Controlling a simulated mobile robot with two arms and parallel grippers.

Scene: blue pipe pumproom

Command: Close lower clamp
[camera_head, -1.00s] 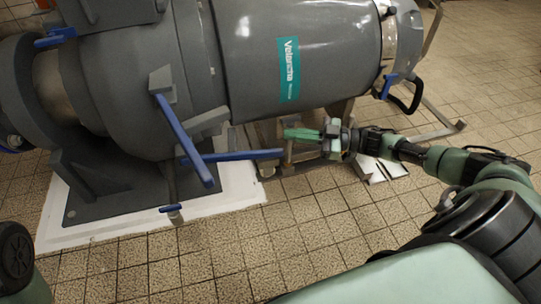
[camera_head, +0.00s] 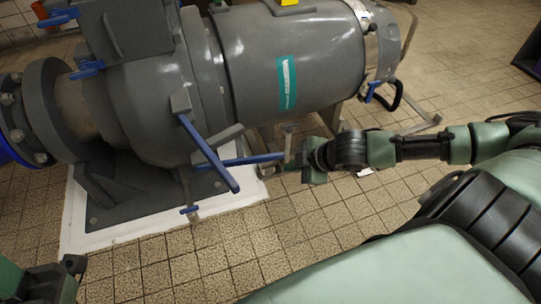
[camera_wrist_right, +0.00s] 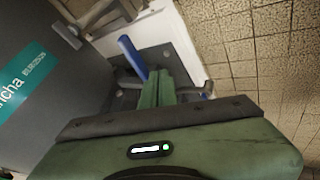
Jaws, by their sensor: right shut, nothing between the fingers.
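The lower clamp shows a blue lever (camera_head: 240,160) pointing right from the grey pump's lower front, near a longer slanted blue lever (camera_head: 208,152). My right gripper (camera_head: 303,160) is at the right end of the lower lever; its fingers are hardly visible from the head. In the right wrist view, its green fingers (camera_wrist_right: 158,88) are together and empty. A blue lever (camera_wrist_right: 132,57) runs just left of them, and a blue piece (camera_wrist_right: 208,88) shows to their right. I cannot tell whether the fingers touch a lever. My left gripper's fingers are out of view.
The large grey pump (camera_head: 150,100) fills the upper left, on a grey foot over a white plinth (camera_head: 130,238). A metal frame (camera_head: 425,120) stands under its right end. The tiled floor (camera_head: 310,225) in front is clear.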

